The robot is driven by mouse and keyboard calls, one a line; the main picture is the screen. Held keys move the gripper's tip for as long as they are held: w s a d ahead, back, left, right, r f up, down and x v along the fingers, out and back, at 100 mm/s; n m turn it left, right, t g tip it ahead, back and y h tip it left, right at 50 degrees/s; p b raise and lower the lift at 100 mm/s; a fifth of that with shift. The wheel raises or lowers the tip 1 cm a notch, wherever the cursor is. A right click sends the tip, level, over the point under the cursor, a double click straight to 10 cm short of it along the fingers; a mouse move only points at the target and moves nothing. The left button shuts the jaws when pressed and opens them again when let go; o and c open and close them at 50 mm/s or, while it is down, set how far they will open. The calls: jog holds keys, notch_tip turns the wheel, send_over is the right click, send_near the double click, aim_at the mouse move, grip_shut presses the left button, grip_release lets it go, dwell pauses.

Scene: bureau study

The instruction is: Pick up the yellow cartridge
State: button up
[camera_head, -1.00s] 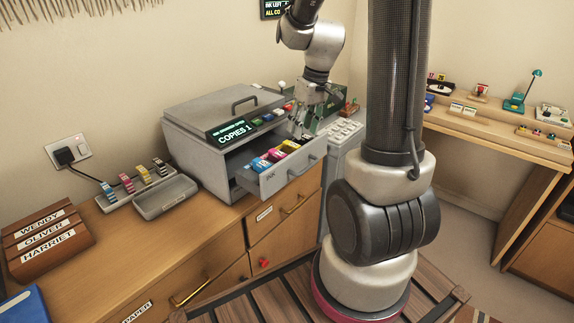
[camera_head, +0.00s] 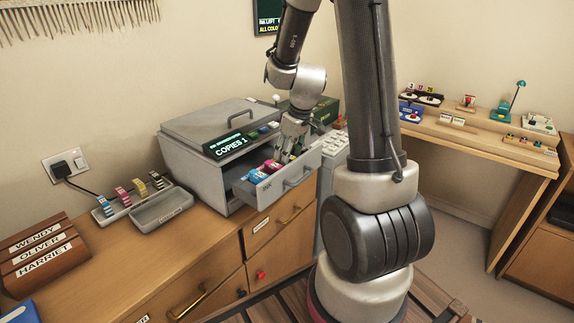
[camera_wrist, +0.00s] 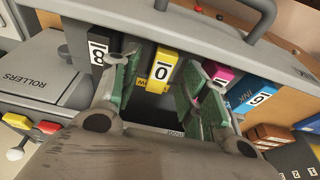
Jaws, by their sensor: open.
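A black cartridge (camera_wrist: 97,48) stands beyond the left finger. A magenta cartridge (camera_wrist: 222,76) is by the right finger, with a cyan cartridge (camera_wrist: 256,94) further right.
The grey copier (camera_head: 190,165) stands on the wooden cabinet (camera_head: 190,255), its display reading COPIES 1. A tray of coloured strips (camera_head: 130,200) and an empty grey tray (camera_head: 162,212) lie to its left. The drawer's front wall and handle are close to my gripper.

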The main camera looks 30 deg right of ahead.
jog(key=shift+w+f, duration=0.1)
jog(key=shift+f, duration=0.25)
grip_shut()
jog(key=shift+r, duration=0.15)
